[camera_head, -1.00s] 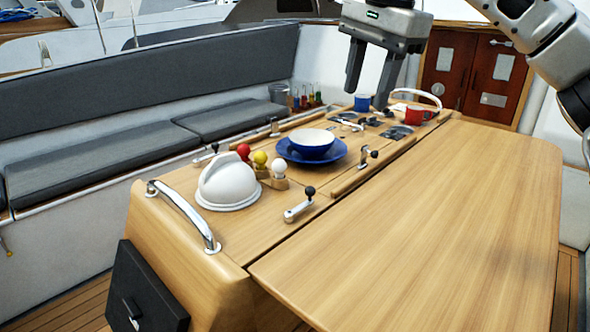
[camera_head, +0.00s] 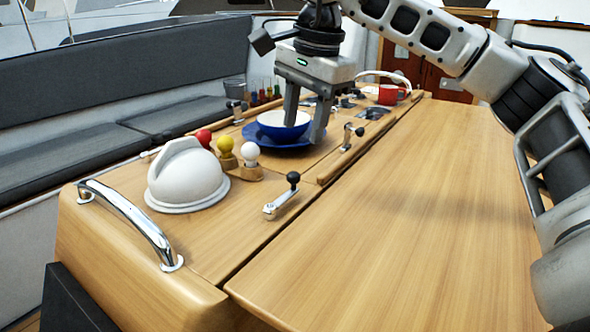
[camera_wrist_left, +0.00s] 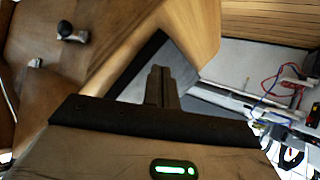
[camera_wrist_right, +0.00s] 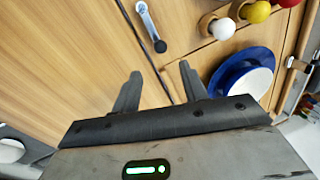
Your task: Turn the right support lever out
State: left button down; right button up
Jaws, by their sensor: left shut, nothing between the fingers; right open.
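A silver lever with a black knob (camera_head: 282,196) lies on the table's near right strip, by the seam to the leaf. It also shows at the top of the right wrist view (camera_wrist_right: 151,27).
A white dome (camera_head: 186,182), red, yellow and white balls on wooden holders (camera_head: 249,173), and a chrome handrail (camera_head: 131,221) are left of the lever. A blue plate with a bowl (camera_head: 283,127) and a red mug (camera_head: 391,94) stand behind. The wooden leaf (camera_head: 420,220) is bare.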

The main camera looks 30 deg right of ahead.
aim_at(296, 172)
jog(key=f, duration=0.3)
jog(key=w+f, duration=0.1)
jog(key=f, duration=0.2)
jog(key=w+f, duration=0.1)
jog(key=f, duration=0.2)
jog(key=shift+a+f, duration=0.15)
jog(key=shift+a, duration=0.05)
grip_shut()
